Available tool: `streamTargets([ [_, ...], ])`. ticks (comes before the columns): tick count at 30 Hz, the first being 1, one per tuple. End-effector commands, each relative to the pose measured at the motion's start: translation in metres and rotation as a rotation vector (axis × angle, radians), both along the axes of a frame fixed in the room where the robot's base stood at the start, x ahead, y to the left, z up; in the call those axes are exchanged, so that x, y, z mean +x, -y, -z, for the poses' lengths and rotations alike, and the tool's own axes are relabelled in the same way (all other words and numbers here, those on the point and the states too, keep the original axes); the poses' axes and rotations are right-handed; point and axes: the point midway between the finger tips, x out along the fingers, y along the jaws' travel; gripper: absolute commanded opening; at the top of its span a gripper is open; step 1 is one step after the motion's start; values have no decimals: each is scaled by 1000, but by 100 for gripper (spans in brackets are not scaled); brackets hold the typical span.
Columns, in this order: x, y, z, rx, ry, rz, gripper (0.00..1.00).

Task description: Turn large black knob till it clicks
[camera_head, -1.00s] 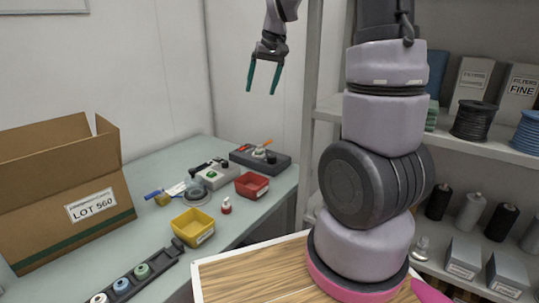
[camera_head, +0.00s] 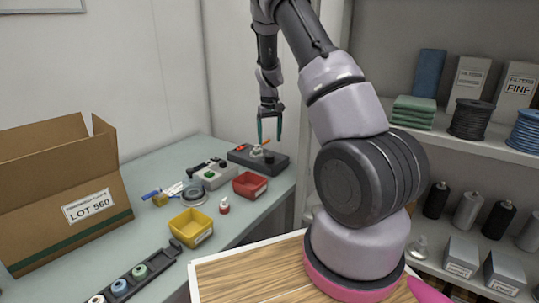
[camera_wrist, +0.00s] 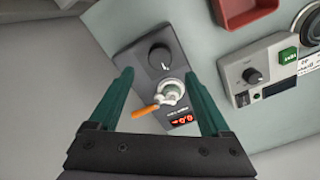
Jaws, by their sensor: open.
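The large black knob (camera_wrist: 159,56) sits on a dark grey box (camera_wrist: 128,48) in the wrist view, which also shows the box's red-lit display (camera_wrist: 181,121). In the head view my gripper (camera_head: 269,137) points down above the box. Whether it touches anything is unclear.
A metal fitting (camera_wrist: 172,92) with an orange lever (camera_wrist: 145,111) is beside the knob on the same box. A grey box (camera_wrist: 271,56) with a smaller black knob (camera_wrist: 251,75) stands nearby. A red bin (camera_head: 250,184) and yellow bin (camera_head: 191,227) are in front.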

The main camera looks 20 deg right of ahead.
Motion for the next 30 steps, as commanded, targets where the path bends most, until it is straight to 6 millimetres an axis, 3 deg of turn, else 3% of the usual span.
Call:
streamTargets([
  [6,-1,0,43,0,-3,2,82],
  [12,0,0,68,0,-1,0,82],
  [24,0,0,75,1,1,1,82],
  [30,0,0,75,1,1,1,5],
])
